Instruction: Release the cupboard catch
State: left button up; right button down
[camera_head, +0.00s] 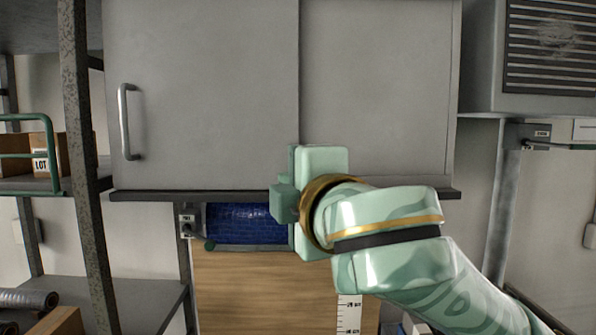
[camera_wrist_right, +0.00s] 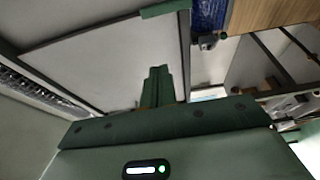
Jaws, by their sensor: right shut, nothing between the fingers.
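The grey cupboard (camera_head: 205,95) fills the upper middle of the head view. It has two flat doors, and the left one carries a vertical bar handle (camera_head: 124,122). My right gripper (camera_head: 283,203) is in front of the cupboard's lower edge, near the seam between the doors. Its fingers are shut and hold nothing; they also show in the right wrist view (camera_wrist_right: 158,86), pointing toward a pale panel. I cannot tell whether they touch the cupboard. No catch can be made out; my gripper and wrist hide part of the lower edge. My left gripper is not in view.
Below the cupboard are a blue surface (camera_head: 245,223) and a wooden panel (camera_head: 260,285). A metal shelf post (camera_head: 82,150) stands at the left, by a shelf with a cardboard box (camera_head: 40,157). A louvred grey unit (camera_head: 552,45) is at the upper right.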

jog(key=p+x, duration=0.2)
jog(key=x, duration=0.6)
jog(key=shift+w+r, duration=0.15)
jog(key=shift+w, duration=0.2)
jog(key=d+p, duration=0.1)
jog(key=d, duration=0.2)
jog(key=shift+d, duration=0.35)
jog(key=shift+w, duration=0.1)
